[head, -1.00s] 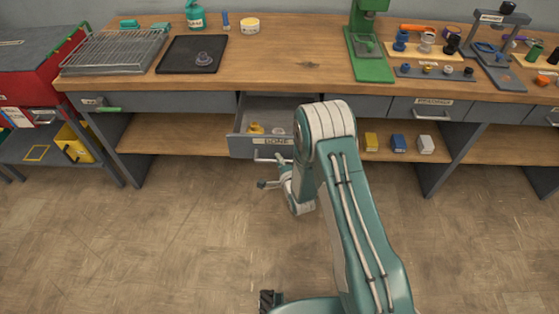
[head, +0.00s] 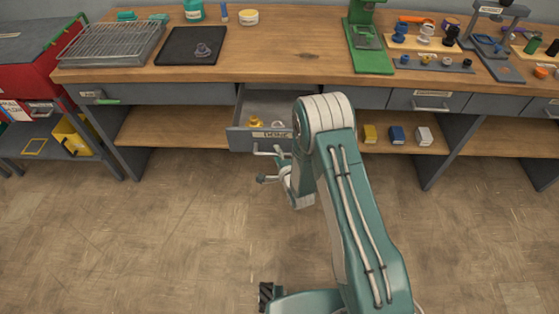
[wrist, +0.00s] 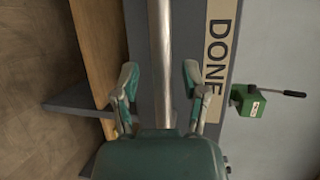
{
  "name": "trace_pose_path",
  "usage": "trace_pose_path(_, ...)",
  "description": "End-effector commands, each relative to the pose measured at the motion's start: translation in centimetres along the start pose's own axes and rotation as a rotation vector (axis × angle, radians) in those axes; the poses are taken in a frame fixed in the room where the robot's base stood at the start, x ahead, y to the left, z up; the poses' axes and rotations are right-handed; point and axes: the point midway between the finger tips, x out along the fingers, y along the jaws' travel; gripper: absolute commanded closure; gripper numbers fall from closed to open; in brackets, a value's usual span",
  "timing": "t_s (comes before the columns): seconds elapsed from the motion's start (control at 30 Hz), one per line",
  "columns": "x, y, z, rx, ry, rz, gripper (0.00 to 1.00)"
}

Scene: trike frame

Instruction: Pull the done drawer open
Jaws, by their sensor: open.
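The done drawer (head: 262,138) is grey with a DONE label on its front. In the head view it stands pulled out from under the bench, with its inside showing. A yellow piece and a pale piece lie in it. Its bar handle (wrist: 160,50) runs up the wrist view, left of the label. My gripper (wrist: 160,88) is open, with one finger on each side of the bar. How deep the bar sits between the fingers is unclear. In the head view my gripper (head: 272,170) is just below and in front of the drawer front; my arm hides the drawer's right part.
The wooden bench top (head: 290,65) holds a wire rack (head: 112,45), a black tray (head: 190,46) and a green press (head: 365,45). A lower shelf (head: 180,127) holds small blocks at right. A green device (wrist: 250,103) shows in the wrist view. The floor before the bench is clear.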

Motion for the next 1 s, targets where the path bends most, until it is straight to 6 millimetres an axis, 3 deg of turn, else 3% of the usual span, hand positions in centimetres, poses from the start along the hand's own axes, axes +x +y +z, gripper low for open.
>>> trace_pose_path(0.4, -7.7, 0.2, 0.3, -0.003, -0.001, 0.007, 0.43)
trace_pose_path(0.6, -10.6, 0.3, 0.5, -0.003, -0.001, 0.007, 0.43)
trace_pose_path(1.0, -11.4, 0.2, 0.5, -0.004, -0.002, 0.005, 0.43)
